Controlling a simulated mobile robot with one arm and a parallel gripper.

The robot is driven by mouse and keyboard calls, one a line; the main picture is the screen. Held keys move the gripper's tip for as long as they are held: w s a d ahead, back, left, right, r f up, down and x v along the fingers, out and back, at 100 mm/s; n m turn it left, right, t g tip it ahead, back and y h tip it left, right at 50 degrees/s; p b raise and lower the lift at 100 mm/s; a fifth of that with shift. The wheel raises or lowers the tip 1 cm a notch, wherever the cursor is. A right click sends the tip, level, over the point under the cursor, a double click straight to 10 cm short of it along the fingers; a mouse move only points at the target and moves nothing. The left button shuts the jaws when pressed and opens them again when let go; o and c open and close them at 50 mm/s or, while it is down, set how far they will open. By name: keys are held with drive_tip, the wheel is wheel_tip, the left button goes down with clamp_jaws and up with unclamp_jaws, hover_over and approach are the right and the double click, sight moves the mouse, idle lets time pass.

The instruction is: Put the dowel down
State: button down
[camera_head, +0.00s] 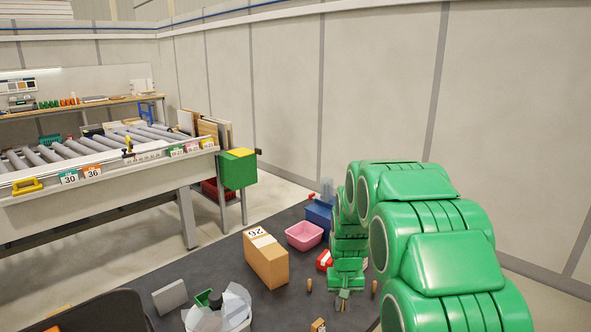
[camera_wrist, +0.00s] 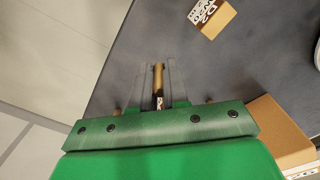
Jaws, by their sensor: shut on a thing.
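My gripper (camera_wrist: 158,75) is shut on a brown wooden dowel (camera_wrist: 158,79), which sits between the two thin fingers in the wrist view. In the head view my gripper (camera_head: 342,302) points down over the dark mat, and the held dowel is hard to make out there. Two other short brown dowels stand on either side, a left one (camera_head: 309,286) and a right one (camera_head: 374,288). I cannot tell whether the held dowel touches the dark surface.
The dark mat (camera_head: 210,260) also bears a cardboard box (camera_head: 268,266), a pink basin (camera_head: 304,236), a blue bin (camera_head: 318,216), a small carton (camera_head: 318,325) and a white tub (camera_head: 232,316). A roller conveyor (camera_head: 90,191) stands at the left.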

drive_tip(key=shift+w+d+f, duration=0.25)
drive_tip(key=shift+w+d, duration=0.1)
drive_tip(key=shift+d, duration=0.15)
drive_tip(key=shift+w+d+f, duration=0.2)
drive_tip(key=shift+w+d, duration=0.1)
drive_tip(key=shift+d, duration=0.15)
drive_tip(key=s+a+r+n, duration=0.45)
drive_tip(key=a+n, duration=0.35)
drive_tip(key=a, duration=0.2)
drive_tip(key=s+a+r+n, duration=0.3)
drive_tip(key=s+a+n, duration=0.3)
drive_tip(key=a+n, duration=0.3)
hover_over(262, 316)
drive_tip(key=s, duration=0.1)
drive_tip(key=shift+m, duration=0.3)
drive_tip(key=f, duration=0.8)
drive_tip(key=shift+s+d+f, duration=0.1)
drive_tip(key=shift+d+f, duration=0.2)
drive_tip(key=shift+f, duration=0.1)
drive_tip(key=shift+w+a+f, duration=0.25)
drive_tip(key=shift+w+f, duration=0.3)
drive_tip(key=shift+f, duration=1.7)
